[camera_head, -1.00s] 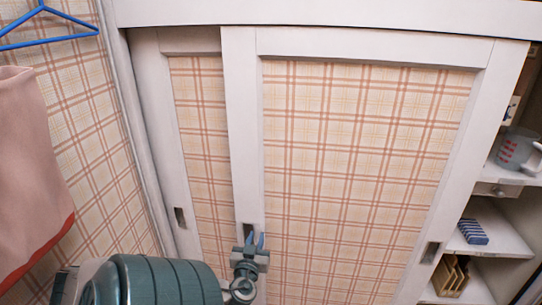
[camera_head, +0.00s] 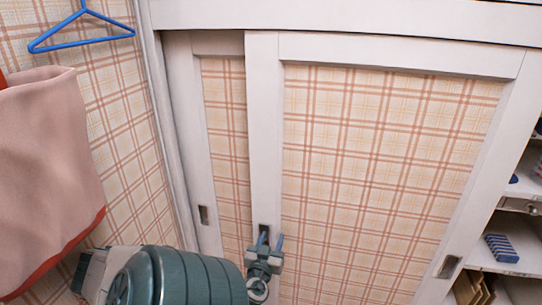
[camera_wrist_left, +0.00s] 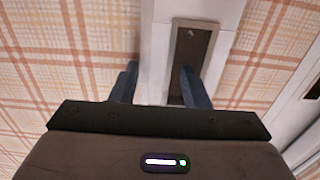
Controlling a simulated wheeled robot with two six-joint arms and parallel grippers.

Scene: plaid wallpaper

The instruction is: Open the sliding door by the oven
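The front sliding door (camera_head: 390,180) has a white frame and a plaid panel. It overlaps a similar rear door (camera_head: 226,140) at the left. Open shelves show past its right edge. The front door has a recessed handle (camera_head: 264,230) on its left upright, also seen in the left wrist view (camera_wrist_left: 190,55), and another (camera_head: 449,267) on its right upright. My left gripper (camera_head: 270,240) is at the left upright with its fingers apart. In the left wrist view (camera_wrist_left: 157,85), one finger reaches into the recess and the other is left of the upright. My right gripper is out of view. No oven is visible.
A pink cloth (camera_head: 45,180) with a red edge and a blue hanger (camera_head: 82,28) hang on the plaid wall at the left. The shelves at the right hold a blue striped item (camera_head: 501,248) and a wooden rack (camera_head: 470,288).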

